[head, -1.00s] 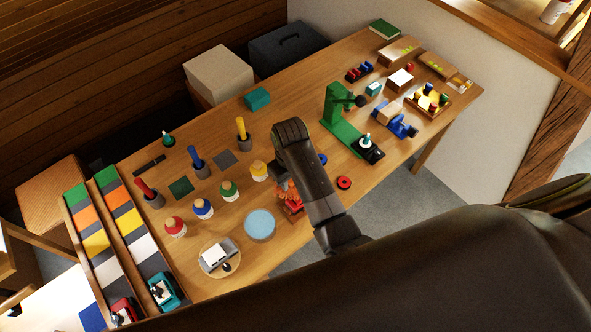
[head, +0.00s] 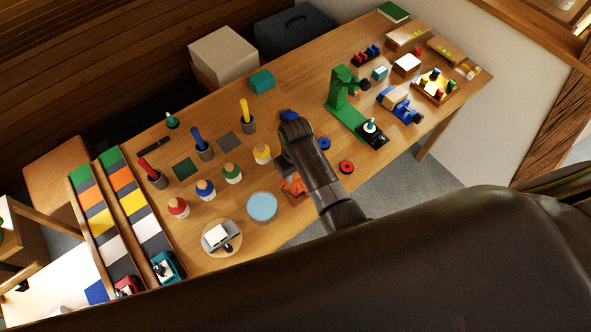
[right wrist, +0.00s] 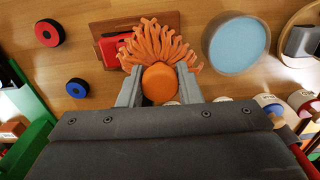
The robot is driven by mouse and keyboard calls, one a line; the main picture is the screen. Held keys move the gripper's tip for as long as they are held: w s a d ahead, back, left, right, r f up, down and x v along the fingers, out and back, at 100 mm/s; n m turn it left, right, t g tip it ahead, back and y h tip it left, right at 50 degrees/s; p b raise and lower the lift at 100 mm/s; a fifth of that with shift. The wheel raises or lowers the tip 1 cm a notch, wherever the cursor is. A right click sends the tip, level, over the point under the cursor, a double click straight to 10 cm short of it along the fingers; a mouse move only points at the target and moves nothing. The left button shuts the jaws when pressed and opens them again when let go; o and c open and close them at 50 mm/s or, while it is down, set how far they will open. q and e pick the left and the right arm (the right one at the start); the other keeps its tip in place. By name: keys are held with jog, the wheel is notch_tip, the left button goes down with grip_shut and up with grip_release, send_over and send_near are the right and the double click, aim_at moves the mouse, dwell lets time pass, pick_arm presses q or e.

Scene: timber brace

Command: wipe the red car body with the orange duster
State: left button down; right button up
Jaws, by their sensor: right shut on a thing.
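The orange duster (right wrist: 160,52) is held in my right gripper (right wrist: 158,82), its round orange handle between the two grey fingers and its strands fanned out ahead. The red car body (right wrist: 113,48) lies on a brown board (right wrist: 110,24) in the right wrist view. The strands overlap the car body's right part; I cannot tell whether they press on it. In the head view, the duster (head: 293,186) shows as a small orange patch beside my right wrist, which hides most of that spot. My left gripper is not in view.
A pale blue disc (right wrist: 237,43) lies right of the duster in the wrist view. A red ring (right wrist: 48,33) and a blue ring (right wrist: 77,88) lie left. A green press (head: 345,105) stands beyond my arm. Several colored-top pots (head: 205,189) stand left of it.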

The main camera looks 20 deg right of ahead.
jog(key=shift+f+b, duration=0.55)
jog(key=shift+f, duration=0.45)
dwell(0.4)
jog(key=shift+d+r, duration=0.1)
jog(key=shift+w+d+r+p, duration=0.1)
jog(key=shift+w+d+p, duration=0.15)
jog(key=shift+d+p, duration=0.3)
jog(key=shift+w+d+f, duration=0.1)
jog(key=shift+w+d, duration=0.2)
jog(key=shift+d, duration=0.5)
jog(key=shift+w+d+f, duration=0.1)
jog(key=shift+w+d, duration=0.15)
jog(key=shift+d, duration=0.5)
jog(key=shift+w+d, duration=0.3)
jog(key=shift+d, duration=0.5)
jog(key=shift+s+a+r, duration=0.1)
jog(key=shift+s+a, duration=0.2)
jog(key=shift+a, duration=0.55)
jog(key=shift+s+a, duration=0.3)
jog(key=shift+a, duration=0.5)
jog(key=shift+s+a, duration=0.3)
jog(key=shift+a, duration=0.4)
jog(key=shift+s+a, duration=0.25)
jog(key=shift+a, duration=0.45)
jog(key=shift+r, duration=2.9)
